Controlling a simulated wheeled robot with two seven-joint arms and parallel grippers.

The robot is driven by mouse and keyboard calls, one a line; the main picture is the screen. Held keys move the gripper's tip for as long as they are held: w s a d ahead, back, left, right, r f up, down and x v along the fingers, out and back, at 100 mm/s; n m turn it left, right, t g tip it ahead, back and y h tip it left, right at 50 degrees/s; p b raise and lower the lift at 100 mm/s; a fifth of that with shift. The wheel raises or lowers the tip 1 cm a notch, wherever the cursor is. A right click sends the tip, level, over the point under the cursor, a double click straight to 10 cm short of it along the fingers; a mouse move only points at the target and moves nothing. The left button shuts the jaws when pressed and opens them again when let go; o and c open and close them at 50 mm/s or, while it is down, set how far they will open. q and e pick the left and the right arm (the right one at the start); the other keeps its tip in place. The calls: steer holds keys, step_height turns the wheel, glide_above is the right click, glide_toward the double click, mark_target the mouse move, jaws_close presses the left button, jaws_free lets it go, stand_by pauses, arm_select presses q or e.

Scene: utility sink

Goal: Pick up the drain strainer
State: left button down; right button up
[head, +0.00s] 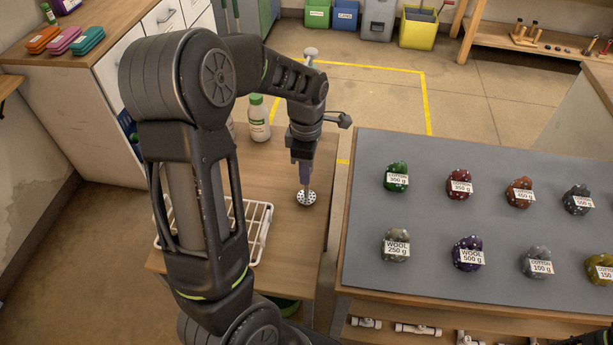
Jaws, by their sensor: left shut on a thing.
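The drain strainer (307,198) is a small round silver disc with dark holes. It shows in the head view at the tip of my left gripper (304,184), over the wooden table (290,235). My left gripper points down and is shut on the strainer. I cannot tell whether the strainer touches the tabletop or hangs just above it. My right gripper is not in view.
A white bottle with a green cap (259,120) stands behind the gripper. A white wire rack (262,222) lies left, partly behind my arm. To the right, a grey-topped table (430,210) holds several labelled yarn bundles. The table around the strainer is clear.

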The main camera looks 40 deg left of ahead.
arm_select(q)
step_height(320, 180, up, 10)
steer(key=shift+b, duration=0.6)
stand_by(0.4)
